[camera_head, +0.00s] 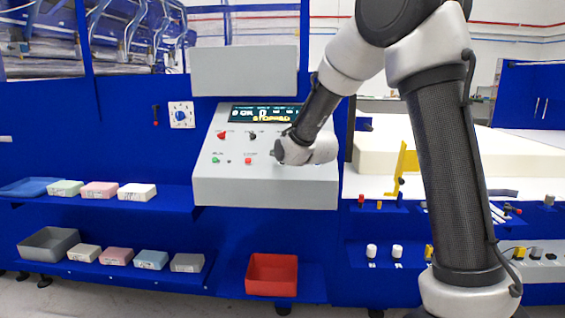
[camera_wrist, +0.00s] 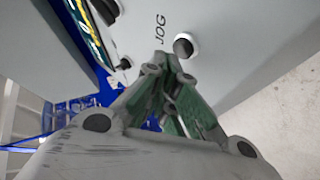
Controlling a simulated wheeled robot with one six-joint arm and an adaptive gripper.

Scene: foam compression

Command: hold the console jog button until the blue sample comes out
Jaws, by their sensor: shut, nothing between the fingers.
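The grey console (camera_head: 220,185) stands on the blue bench with a dark display (camera_head: 250,112) that appears to read "STOPPED". In the wrist view the jog button (camera_wrist: 184,46) is a dark knob in a pale ring, beside the printed word JOG. My gripper (camera_wrist: 163,60) is shut and empty, its tips close beside the button; I cannot tell whether they touch. In the head view my arm covers the console's right part and the jog button is hidden. A blue block (camera_head: 151,260) lies on the lower shelf; I cannot tell whether it is the sample.
A grey bin (camera_head: 48,243) and more blocks are on the lower shelf. A red bin (camera_head: 271,274) stands below the console. A yellow bracket (camera_head: 404,168) stands at right.

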